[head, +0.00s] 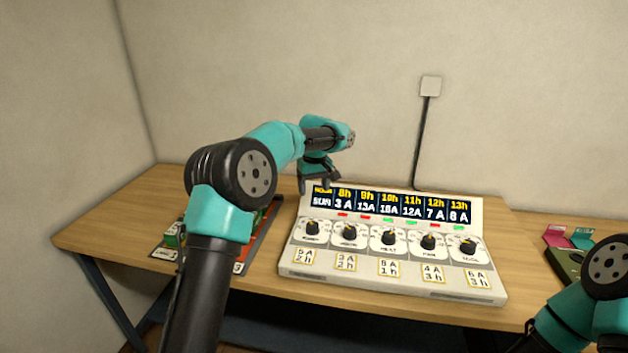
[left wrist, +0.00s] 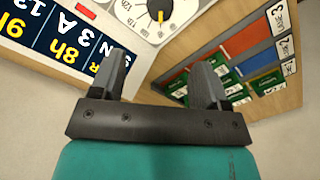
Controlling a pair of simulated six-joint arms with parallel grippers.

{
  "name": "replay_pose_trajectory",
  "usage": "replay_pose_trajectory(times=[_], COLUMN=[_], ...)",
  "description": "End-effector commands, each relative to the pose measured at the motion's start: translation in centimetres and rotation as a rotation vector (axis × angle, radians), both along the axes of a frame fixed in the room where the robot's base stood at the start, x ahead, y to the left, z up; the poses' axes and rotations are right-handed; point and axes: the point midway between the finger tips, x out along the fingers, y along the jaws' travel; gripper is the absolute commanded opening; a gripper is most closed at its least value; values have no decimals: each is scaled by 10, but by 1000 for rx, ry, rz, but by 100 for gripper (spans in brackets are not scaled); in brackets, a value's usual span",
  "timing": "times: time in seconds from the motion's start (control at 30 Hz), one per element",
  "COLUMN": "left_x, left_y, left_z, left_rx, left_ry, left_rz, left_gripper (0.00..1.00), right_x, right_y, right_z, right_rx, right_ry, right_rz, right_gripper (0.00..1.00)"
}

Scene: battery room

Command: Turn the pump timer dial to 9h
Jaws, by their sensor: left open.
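A white control panel (head: 393,291) stands on the table, with a row of several black dials below a display (head: 391,207). The dial labels are too small to read surely, so I cannot tell which dial is the pump timer. One dial (head: 428,241) is fourth from the left. My left gripper (head: 317,186) is open and empty above the panel's back left corner, apart from the dials. In the left wrist view the open fingers (left wrist: 160,82) show near one white dial face (left wrist: 160,14) with a yellow pointer, cut by the top edge. My right gripper is out of view.
Printed cards lie along the panel's front, such as "4A 3h" (head: 433,274). A board with coloured sections (left wrist: 234,66) lies left of the panel, partly behind my left arm. A dark green case (head: 566,262) with coloured cards stands at the right. A cable (head: 421,143) runs up the wall.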

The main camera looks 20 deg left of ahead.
Motion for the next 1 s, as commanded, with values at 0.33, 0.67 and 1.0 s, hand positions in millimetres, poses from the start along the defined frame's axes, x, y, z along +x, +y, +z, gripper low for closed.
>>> replay_pose_trajectory(times=[0.33, 0.67, 1.0], left_x=[0, 1, -19], left_y=[0, 0, -10], left_z=[25, 25, 2], left_rx=[0, 0, -74], left_ry=[1, 1, -23], left_rz=[1, 1, -170], left_gripper=[69, 69, 69], right_x=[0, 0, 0], right_y=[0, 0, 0], right_z=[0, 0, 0], right_rx=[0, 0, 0], right_ry=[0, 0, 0], right_rz=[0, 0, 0], right_gripper=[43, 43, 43])
